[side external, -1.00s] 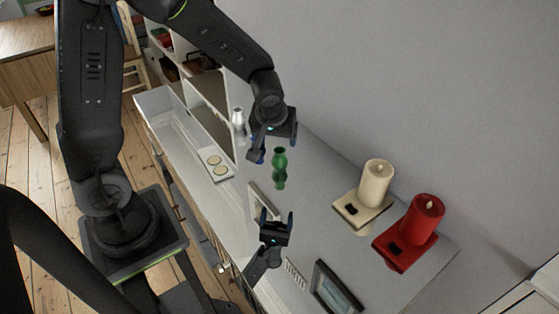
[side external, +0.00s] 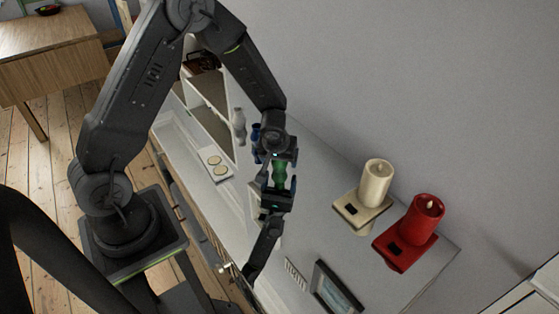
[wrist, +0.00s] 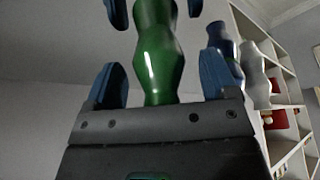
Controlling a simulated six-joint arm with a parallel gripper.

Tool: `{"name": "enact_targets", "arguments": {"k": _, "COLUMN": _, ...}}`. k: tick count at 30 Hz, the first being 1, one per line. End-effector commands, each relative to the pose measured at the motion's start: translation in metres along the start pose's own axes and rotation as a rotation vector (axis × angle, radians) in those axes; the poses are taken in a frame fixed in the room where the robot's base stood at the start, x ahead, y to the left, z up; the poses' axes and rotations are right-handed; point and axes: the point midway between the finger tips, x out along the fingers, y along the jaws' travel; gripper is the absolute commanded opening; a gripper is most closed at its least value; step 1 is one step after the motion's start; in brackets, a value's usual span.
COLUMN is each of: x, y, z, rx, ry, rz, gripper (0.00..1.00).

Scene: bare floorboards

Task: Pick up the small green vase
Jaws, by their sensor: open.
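The small green vase (side external: 280,174) stands upright on the glossy white cabinet top. My gripper (side external: 278,164) is over it from above, with the fingers down at its sides. In the wrist view the green vase (wrist: 161,62) is between the two blue fingertips of my gripper (wrist: 161,78), with a visible gap on each side. The gripper is open and not closed on the vase. A mirrored copy of the gripper and vase shows in the glossy surface. The vase's lower part is hard to tell from its reflection.
A blue vase (side external: 256,136) and a silver vase (side external: 239,124) stand just behind, left of my gripper. A tray with two round items (side external: 215,163) lies left. A cream candle (side external: 376,183), a red candle (side external: 422,219) and a picture frame (side external: 336,289) stand right and front.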

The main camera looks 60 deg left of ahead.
Motion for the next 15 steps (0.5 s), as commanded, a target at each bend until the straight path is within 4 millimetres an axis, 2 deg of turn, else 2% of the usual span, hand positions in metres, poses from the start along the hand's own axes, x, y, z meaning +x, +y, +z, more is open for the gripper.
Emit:
{"name": "enact_targets", "arguments": {"k": 7, "x": 0.0024, "y": 0.0000, "z": -0.0001, "rx": 0.000, "ry": 0.000, "rz": 0.001, "gripper": 0.79}}
{"name": "enact_targets", "arguments": {"k": 15, "x": 0.0021, "y": 0.0000, "z": 0.0000, "rx": 0.000, "ry": 0.000, "rz": 0.000, "gripper": 0.55}}
